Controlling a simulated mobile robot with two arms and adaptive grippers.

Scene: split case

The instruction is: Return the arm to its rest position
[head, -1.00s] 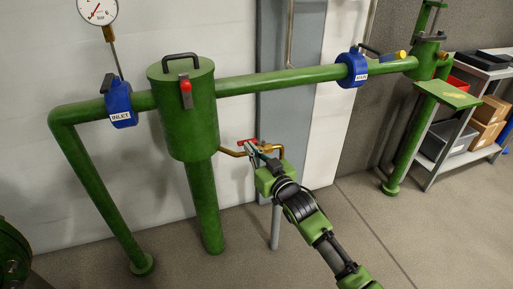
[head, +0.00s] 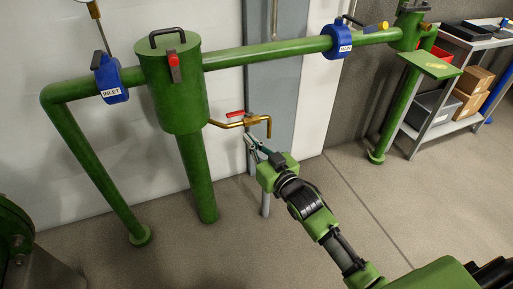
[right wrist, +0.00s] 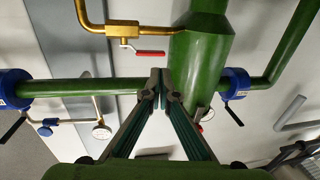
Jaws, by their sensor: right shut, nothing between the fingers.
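My right gripper (head: 252,143) is in the middle of the head view, on my green arm. It is just below a brass drain pipe with a red lever (head: 236,114), and looks apart from it. In the right wrist view my right gripper's fingers (right wrist: 160,75) meet at the tips with nothing between them. The red lever shows there too (right wrist: 150,53), beyond the fingertips, beside the green filter vessel (right wrist: 201,45). My left gripper is in neither view.
The green vessel (head: 172,90) stands left of my gripper on a green pipe run. Blue collars, INLET (head: 110,80) and another (head: 340,40), sit on the pipe. A shelf with boxes (head: 465,90) stands at right. The floor (head: 330,200) beside my arm is clear.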

